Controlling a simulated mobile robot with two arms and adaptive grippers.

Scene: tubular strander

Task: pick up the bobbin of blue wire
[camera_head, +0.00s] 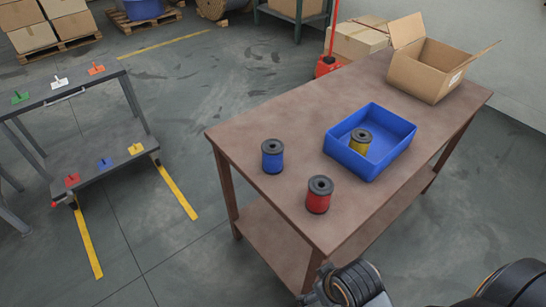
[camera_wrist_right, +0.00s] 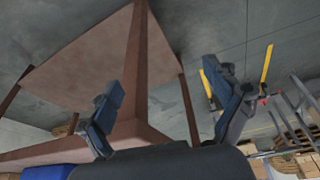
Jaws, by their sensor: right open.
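The bobbin of blue wire (camera_head: 272,157) stands upright on the brown table (camera_head: 250,125), near its left edge, with dark flanges at top and bottom. It is not recognisable in the right wrist view. My right arm shows at the bottom right of the head view, off the table's near side and well apart from the bobbin. In the right wrist view my right gripper (camera_wrist_right: 164,82) has its two fingers spread wide with nothing between them. My left gripper is not in view.
A red bobbin (camera_head: 319,194) stands close to the blue one. A blue tray (camera_head: 393,160) holds a yellow bobbin (camera_head: 360,142). An open cardboard box (camera_head: 428,72) is at the table's far end.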

